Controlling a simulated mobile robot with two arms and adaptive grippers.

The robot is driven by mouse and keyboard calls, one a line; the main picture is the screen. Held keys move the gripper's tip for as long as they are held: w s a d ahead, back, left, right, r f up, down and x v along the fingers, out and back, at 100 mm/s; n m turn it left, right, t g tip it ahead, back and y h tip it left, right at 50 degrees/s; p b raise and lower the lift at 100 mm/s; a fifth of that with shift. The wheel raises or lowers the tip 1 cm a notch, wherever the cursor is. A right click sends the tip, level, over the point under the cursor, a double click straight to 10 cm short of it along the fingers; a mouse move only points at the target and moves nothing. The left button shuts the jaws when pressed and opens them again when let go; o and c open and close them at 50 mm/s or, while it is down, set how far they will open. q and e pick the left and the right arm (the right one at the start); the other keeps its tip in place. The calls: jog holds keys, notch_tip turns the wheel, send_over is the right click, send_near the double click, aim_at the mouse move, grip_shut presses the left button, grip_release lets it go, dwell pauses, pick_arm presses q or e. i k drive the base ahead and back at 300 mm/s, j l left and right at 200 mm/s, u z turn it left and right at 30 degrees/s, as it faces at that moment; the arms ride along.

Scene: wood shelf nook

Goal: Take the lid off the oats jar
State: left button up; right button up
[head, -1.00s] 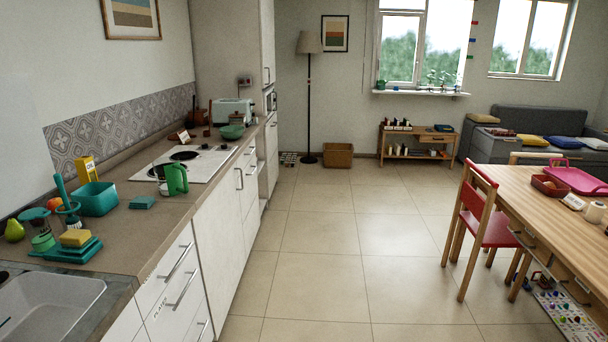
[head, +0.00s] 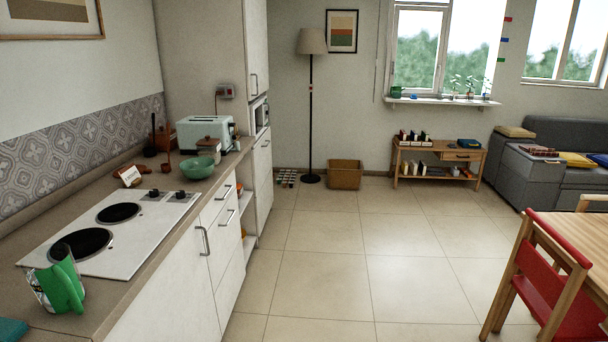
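I cannot make out the oats jar or its lid in the head view. Small jar-like items (head: 209,147) stand beside the toaster at the far end of the counter, too small to identify. Neither of my grippers shows in this view.
A red chair (head: 540,285) stands at the right. A basket (head: 345,174) and low bench (head: 437,157) are at the back. The middle floor is clear.

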aim_at(207, 142)
jog(key=i, duration=2)
